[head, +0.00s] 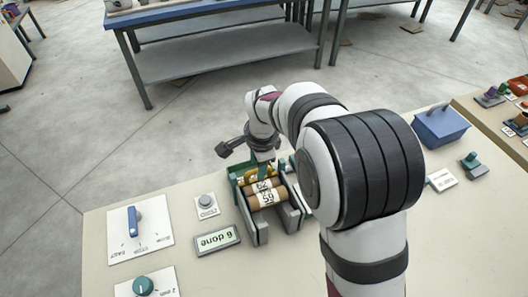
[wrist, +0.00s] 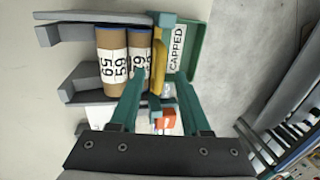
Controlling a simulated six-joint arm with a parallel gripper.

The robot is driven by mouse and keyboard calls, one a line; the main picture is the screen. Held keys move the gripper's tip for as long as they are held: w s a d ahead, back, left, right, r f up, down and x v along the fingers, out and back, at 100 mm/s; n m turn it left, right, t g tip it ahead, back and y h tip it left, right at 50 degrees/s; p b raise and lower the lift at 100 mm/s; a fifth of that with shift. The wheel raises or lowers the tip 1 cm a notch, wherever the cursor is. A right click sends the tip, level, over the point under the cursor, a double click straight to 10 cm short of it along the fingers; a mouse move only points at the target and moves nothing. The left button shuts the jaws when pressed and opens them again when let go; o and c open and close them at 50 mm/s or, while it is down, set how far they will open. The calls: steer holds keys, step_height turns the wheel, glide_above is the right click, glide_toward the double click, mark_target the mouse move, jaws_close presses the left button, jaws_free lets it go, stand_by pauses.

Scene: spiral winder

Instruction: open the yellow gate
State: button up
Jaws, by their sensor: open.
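The yellow gate (wrist: 158,66) is a narrow yellow bar in the wrist view, standing between brown tubes (wrist: 113,62) with number labels and a green bin (wrist: 197,45) marked CAPPED. In the head view the gate (head: 262,171) shows partly behind my wrist, at the far end of the grey rack. My gripper (wrist: 159,84) is open, its two green fingers spread to either side of the gate's near end in the wrist view. I cannot tell whether they touch it. In the head view my gripper (head: 263,156) is partly hidden, above the bin end.
The grey rack walls (head: 248,222) flank the tubes. A "6 done" display (head: 216,239), a button panel (head: 206,206) and a blue lever (head: 133,221) stand to the left. A blue box (head: 440,126) stands to the right, behind my arm.

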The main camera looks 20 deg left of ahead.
steer(key=shift+f, duration=0.45)
jaws_close()
stand_by(1.1)
